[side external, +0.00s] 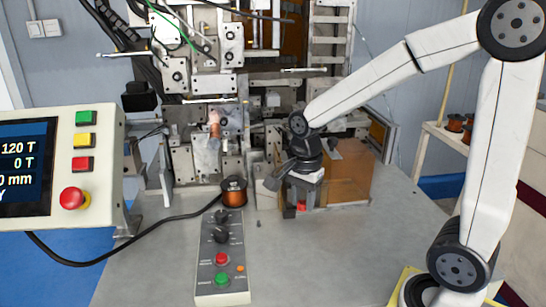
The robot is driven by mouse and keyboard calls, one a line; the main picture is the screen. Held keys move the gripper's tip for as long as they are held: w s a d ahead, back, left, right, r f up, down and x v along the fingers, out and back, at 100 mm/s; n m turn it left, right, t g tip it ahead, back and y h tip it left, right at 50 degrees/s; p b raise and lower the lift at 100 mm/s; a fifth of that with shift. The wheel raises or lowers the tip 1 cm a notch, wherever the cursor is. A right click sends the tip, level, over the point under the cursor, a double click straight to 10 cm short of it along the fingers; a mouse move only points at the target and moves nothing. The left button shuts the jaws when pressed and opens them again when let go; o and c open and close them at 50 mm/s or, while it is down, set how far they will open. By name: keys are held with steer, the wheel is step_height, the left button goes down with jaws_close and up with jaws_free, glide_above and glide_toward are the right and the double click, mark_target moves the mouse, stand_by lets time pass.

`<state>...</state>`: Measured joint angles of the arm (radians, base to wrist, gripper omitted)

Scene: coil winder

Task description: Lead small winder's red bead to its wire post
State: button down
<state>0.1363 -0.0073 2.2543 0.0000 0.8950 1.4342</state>
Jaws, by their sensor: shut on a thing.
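My gripper (297,208) is low over the grey table, right of the middle and in front of the machine. Its dark fingers point down and are shut on the red bead (302,206), which shows as a small red patch between them. The rest of the bead is hidden by the fingers. I cannot tell whether the bead touches the table. The coil winder (205,85) stands behind, a dense stack of metal plates and brackets. I cannot make out a wire from the bead, and I cannot tell which upright part is the wire post.
A copper-wire spool (234,190) stands left of my gripper. A control box (222,262) with knobs and buttons lies in front of it. An amber clear panel (345,178) stands close to my gripper's right. A screen panel (60,170) fills the left.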

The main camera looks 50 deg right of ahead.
steer(key=shift+w, duration=0.1)
stand_by(0.3)
steer(key=w+d+r, duration=0.1)
steer(key=w+d, duration=0.2)
steer(key=w, duration=0.3)
steer(key=w+d+r, duration=0.2)
steer(key=w+d, duration=0.1)
steer(key=w, duration=0.4)
steer(key=w+d+r, duration=0.1)
steer(key=w+d, duration=0.2)
steer(key=w, duration=0.3)
steer(key=shift+w+d+r, duration=0.25)
steer(key=shift+w+d, duration=0.05)
steer(key=shift+w, duration=0.1)
steer(key=shift+w+d+r, duration=0.1)
steer(key=shift+w+d, duration=0.35)
steer(key=shift+w, duration=0.15)
steer(key=shift+f, duration=2.55)
steer(key=shift+f, duration=1.15)
